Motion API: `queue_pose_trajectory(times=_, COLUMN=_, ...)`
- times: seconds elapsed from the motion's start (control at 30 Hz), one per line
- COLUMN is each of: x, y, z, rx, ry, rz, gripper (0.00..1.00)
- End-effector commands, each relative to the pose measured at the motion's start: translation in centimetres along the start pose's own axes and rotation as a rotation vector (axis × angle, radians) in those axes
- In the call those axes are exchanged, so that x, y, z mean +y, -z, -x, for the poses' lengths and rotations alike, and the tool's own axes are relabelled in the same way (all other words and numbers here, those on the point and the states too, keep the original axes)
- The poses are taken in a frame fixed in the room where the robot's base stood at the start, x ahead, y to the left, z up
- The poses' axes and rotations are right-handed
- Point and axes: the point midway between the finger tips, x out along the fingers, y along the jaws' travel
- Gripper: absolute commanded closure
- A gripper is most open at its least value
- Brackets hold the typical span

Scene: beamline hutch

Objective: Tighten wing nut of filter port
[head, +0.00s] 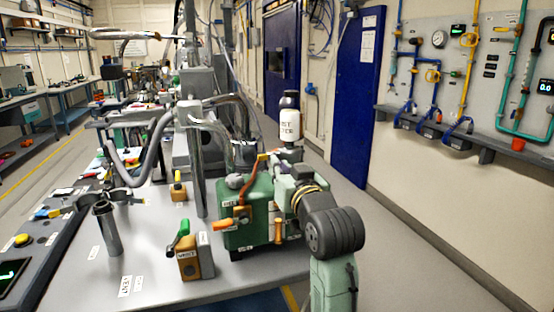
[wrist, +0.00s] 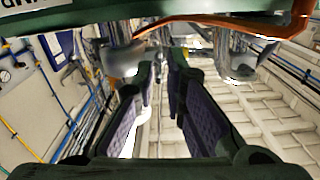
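The filter (head: 290,127), a white bottle with a dark cap and a partly hidden label reading "ST" and "TER", stands upright behind the green pump (head: 240,208) in the head view. I cannot make out the wing nut; the filter's lower end is obscured by my arm. My gripper (wrist: 164,78) shows in the wrist view with its two purple-padded fingers apart and nothing visible between them. In the wrist view the dark green pump body (wrist: 60,22) crosses the top, near the fingertips. A silver rounded part (wrist: 122,62) is beside the left fingertip.
A block with a green lever (head: 188,262) stands left of the pump. Metal pipes (head: 222,150) rise behind it. The bench front (head: 160,292) is mostly clear.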

Motion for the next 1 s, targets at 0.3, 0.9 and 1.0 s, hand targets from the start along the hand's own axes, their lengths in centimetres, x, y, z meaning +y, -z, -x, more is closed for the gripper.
queue_pose_trajectory(times=0.3, x=0.0, y=0.0, z=-2.7, rx=-0.001, ry=0.0, rz=0.0, gripper=0.88)
queue_pose_trajectory(times=0.9, x=0.0, y=0.0, z=-2.7, rx=0.001, ry=0.0, rz=0.0, gripper=1.0)
queue_pose_trajectory(times=1.0, x=0.0, y=0.0, z=-2.7, rx=0.001, ry=0.0, rz=0.0, gripper=1.0)
